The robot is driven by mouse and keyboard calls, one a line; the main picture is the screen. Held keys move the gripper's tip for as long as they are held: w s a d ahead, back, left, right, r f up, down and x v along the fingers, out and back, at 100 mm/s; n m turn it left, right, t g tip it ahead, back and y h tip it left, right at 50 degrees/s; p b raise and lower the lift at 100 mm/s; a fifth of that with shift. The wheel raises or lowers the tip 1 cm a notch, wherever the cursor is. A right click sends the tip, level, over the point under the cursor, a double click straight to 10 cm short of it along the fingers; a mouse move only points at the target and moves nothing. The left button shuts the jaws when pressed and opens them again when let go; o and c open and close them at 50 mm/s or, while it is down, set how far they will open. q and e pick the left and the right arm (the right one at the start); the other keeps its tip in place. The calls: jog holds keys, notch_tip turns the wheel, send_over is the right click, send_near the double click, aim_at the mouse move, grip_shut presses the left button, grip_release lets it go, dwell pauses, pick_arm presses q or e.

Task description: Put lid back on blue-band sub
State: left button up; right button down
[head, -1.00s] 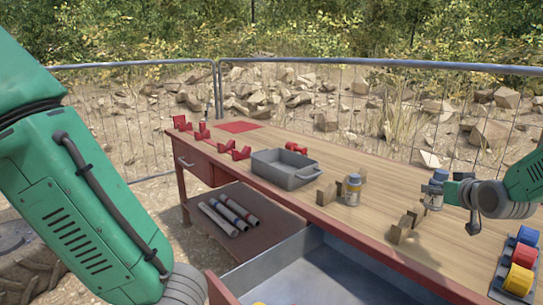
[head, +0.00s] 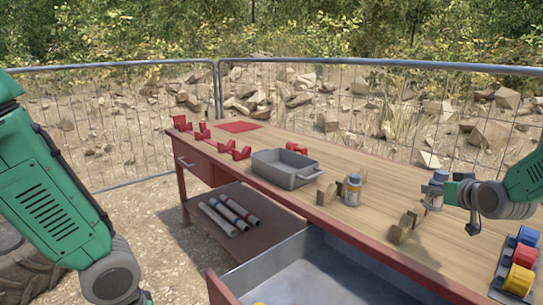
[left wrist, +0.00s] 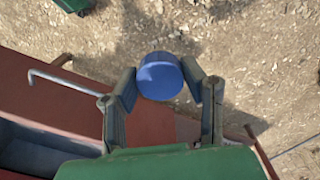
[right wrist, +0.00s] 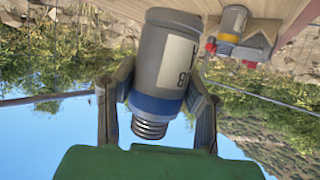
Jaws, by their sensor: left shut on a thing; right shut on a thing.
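The blue-band sub (right wrist: 165,60) is a grey cylinder with a white label, a blue band and a bare threaded neck in the right wrist view. My right gripper (right wrist: 158,90) is shut around it; in the head view the sub (head: 436,190) is held above the right side of the bench. The blue lid (left wrist: 160,76) is a round disc in the left wrist view. My left gripper (left wrist: 162,90) is shut on it, well apart from the sub. In the head view the left fingers are out of frame below my left arm.
A second sub with a yellow band (head: 352,190) stands by wooden blocks (head: 327,193). A grey tray (head: 283,170), red holders (head: 228,148) and coloured tape rolls (head: 520,262) are on the bench (head: 385,205). An open drawer (head: 320,265) juts out in front.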

pick_arm(q)
jog(key=shift+w+a+n, duration=0.25)
jog(key=shift+a+n, duration=0.15)
jog(key=shift+n, duration=0.4)
jog(key=shift+a, duration=0.2)
jog(key=shift+d, duration=0.1)
pick_arm(e)
jog(key=s+a+f, duration=0.6)
jog(key=s+a, duration=0.4)
jog(key=s, duration=0.1)
jog(key=s+a+f, duration=0.6)
jog(key=s+a, duration=0.4)
jog(key=s, duration=0.1)
jog(key=shift+f, duration=0.2)
jog(key=shift+w+d, duration=0.1)
jog(key=s+a+f+n+g+y, duration=0.1)
jog(key=a+n+y, duration=0.3)
jog(key=a, duration=0.4)
jog(key=s+a+f+n+g+y, duration=0.1)
jog(key=a+n+y, duration=0.3)
jog(key=a, duration=0.5)
jog(key=shift+g+y, duration=0.3)
jog(key=shift+g, duration=0.3)
jog(key=shift+s+f, duration=0.15)
